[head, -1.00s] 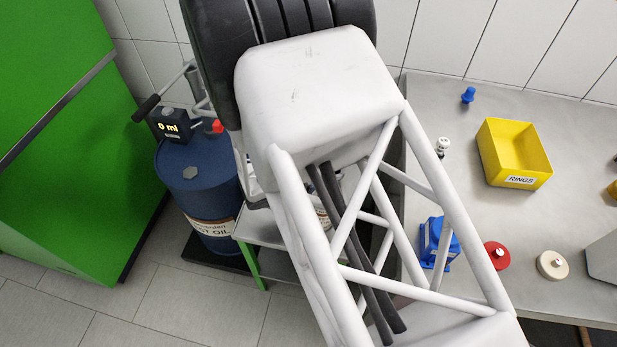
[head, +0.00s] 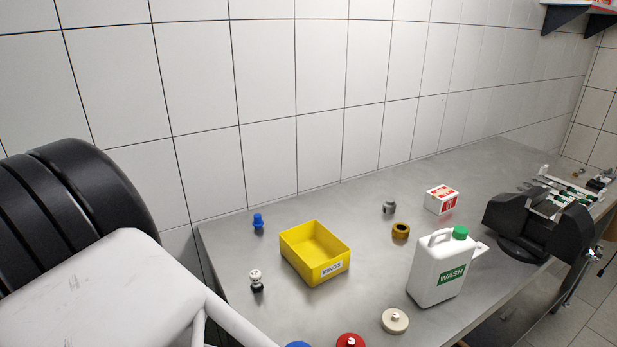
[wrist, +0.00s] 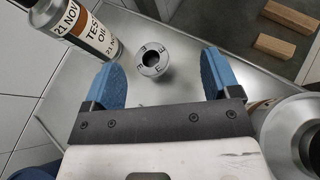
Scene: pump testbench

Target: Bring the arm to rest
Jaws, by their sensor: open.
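My gripper (wrist: 161,66) shows in the wrist view with its two blue fingers wide apart and nothing held between them. A round grey metal part with lettering on its rim (wrist: 152,60) shows between the fingertips, standing on a grey surface beyond them. I cannot tell how far below the fingers it is. In the head view, a white frame and black ribbed section of my arm (head: 115,290) fill the lower left corner, and the gripper is out of that picture.
The wrist view shows a test oil container (wrist: 85,35) at left, a metal cylinder (wrist: 295,135) at right and wooden blocks (wrist: 290,18). The head view shows a steel bench (head: 375,265) with a yellow rings bin (head: 300,268), a wash canister (head: 428,278) and a black vise-like device (head: 515,218).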

